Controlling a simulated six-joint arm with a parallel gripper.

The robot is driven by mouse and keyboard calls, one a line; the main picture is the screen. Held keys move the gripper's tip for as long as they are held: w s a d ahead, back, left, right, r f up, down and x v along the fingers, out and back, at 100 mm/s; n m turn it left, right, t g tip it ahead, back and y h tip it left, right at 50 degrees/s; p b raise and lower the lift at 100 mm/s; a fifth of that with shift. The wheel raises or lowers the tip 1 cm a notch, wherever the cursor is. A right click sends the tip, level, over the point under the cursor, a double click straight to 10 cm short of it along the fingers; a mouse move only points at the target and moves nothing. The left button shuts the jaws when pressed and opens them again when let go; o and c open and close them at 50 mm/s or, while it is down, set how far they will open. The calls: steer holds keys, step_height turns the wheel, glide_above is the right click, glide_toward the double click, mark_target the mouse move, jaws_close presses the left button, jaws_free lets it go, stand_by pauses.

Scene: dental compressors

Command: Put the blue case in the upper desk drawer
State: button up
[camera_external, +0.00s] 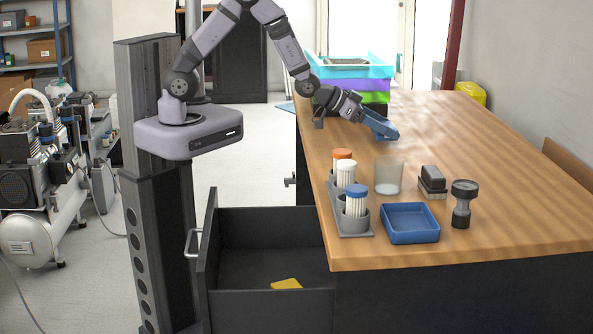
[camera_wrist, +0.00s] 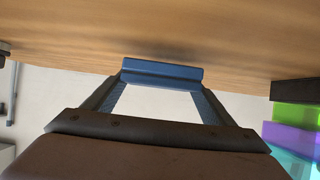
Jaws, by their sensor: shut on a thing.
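The blue case (camera_external: 381,125) is at the far left part of the wooden desk, at the end of my gripper (camera_external: 362,114). My gripper is shut on the case; in the wrist view the blue case (camera_wrist: 162,73) spans between the two fingertips (camera_wrist: 162,84). I cannot tell whether the case touches the desk top or is just above it. The upper desk drawer (camera_external: 265,255) is pulled open at the desk's near left side. A yellow item (camera_external: 286,284) lies on its floor, and the rest of the visible floor is bare.
On the desk (camera_external: 480,150) stand a grey holder (camera_external: 352,222) with capped containers, a clear cup (camera_external: 389,175), a blue tray (camera_external: 409,223), a dark block (camera_external: 432,182) and a dark upright tool (camera_external: 462,203). Stacked coloured bins (camera_external: 350,68) stand behind my gripper. The desk's right side is clear.

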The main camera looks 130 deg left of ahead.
step_height(320, 180, up, 8)
steer(key=shift+r, duration=0.1)
stand_by(0.4)
